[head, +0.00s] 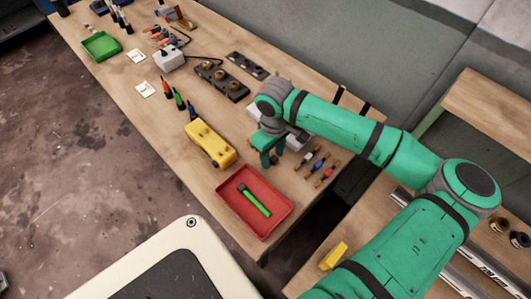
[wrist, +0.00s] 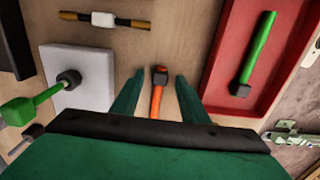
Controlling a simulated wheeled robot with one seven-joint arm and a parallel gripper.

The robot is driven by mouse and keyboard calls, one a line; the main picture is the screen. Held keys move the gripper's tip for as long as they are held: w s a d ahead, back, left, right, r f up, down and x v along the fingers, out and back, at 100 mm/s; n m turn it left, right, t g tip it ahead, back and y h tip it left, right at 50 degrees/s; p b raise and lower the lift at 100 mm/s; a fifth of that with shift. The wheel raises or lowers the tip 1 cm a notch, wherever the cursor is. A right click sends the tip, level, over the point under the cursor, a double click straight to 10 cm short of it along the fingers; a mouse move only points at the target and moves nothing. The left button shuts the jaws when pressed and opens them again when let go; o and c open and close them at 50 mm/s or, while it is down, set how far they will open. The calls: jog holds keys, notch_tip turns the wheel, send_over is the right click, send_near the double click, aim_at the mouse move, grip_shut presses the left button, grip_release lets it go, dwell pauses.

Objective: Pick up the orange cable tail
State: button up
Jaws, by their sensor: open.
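The orange cable tail (wrist: 156,98) shows in the wrist view, lying on the wooden bench with its dark connector end pointing away from me. It lies between the two green fingers of my gripper (wrist: 158,82), which are open on either side of it. I cannot tell how far above the bench the fingertips are. In the head view my gripper (head: 271,160) points down at the bench, just beyond the red tray; the orange tail cannot be made out there.
A red tray (head: 226,195) holding a green cable tail (head: 254,201) is close by. A white block (wrist: 75,95) with a green-handled piece (wrist: 28,106) and a banded part (wrist: 103,19) lie near the fingers.

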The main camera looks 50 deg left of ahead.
grip_shut()
jog(key=shift+a, duration=0.1)
